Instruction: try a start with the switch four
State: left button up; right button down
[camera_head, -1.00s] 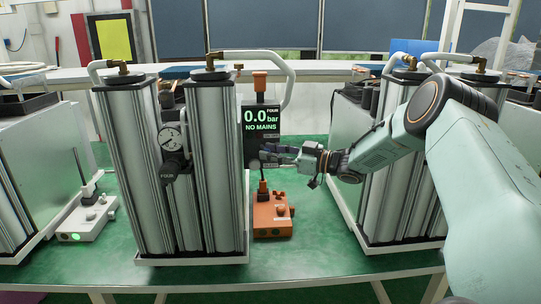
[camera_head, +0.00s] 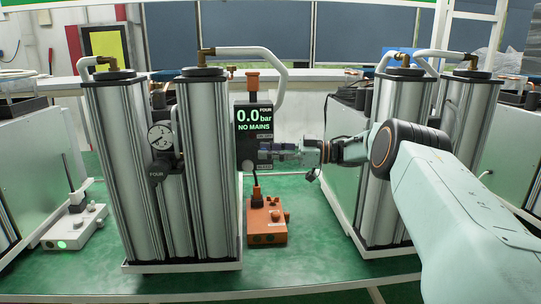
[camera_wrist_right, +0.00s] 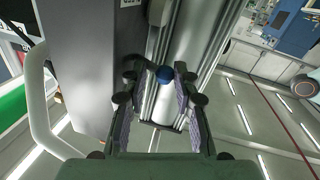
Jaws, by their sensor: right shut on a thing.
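Small labels sit above and below my right gripper (camera_head: 266,152), which reaches in from the right to the panel's lower face. In the right wrist view its two fingers (camera_wrist_right: 160,78) are closed around a small dark switch with a blue round end (camera_wrist_right: 165,73). The fingers partly hide the switch, and its position cannot be read. My left gripper is not in view.
An orange box (camera_head: 267,222) with a lever stands on the green table (camera_head: 300,255) below the panel. A white box (camera_head: 75,228) with a green light is at the left. Another pair of columns (camera_head: 398,160) stands to the right, behind my right arm.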

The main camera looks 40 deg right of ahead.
jog(key=shift+w+r, duration=0.1)
jog(key=shift+r, duration=0.2)
jog(key=c, duration=1.4)
grip_release()
jog(key=o, duration=0.4)
jog(key=shift+w+a+f, duration=0.1)
jog(key=shift+a, duration=0.15)
jog(key=shift+d, duration=0.1)
jog(key=shift+d+f, duration=0.1)
jog(key=shift+f, duration=0.05)
